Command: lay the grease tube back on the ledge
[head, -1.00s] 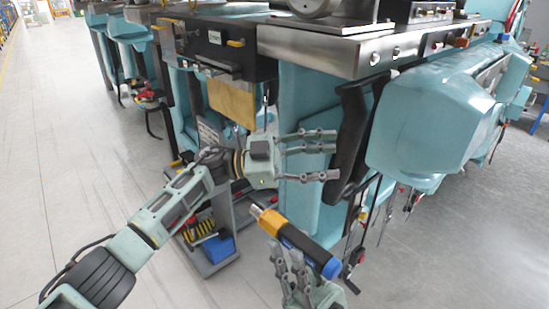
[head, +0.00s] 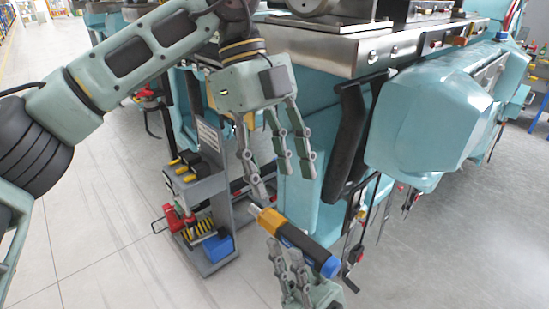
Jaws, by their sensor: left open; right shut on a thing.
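The grease tube (head: 297,241), with a yellow-orange collar, a dark middle and a blue end cap, is tilted low in the middle of the head view. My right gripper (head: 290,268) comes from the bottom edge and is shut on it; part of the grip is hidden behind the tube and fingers. My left gripper (head: 281,180) is open and empty, fingers pointing down, above the tube and apart from it.
A grey tool cart (head: 213,195) with several yellow-handled tools and a blue box (head: 217,247) stands left of the tube. A teal padded part (head: 432,125) juts out at the right. Thin rods hang beneath it. The floor at left is clear.

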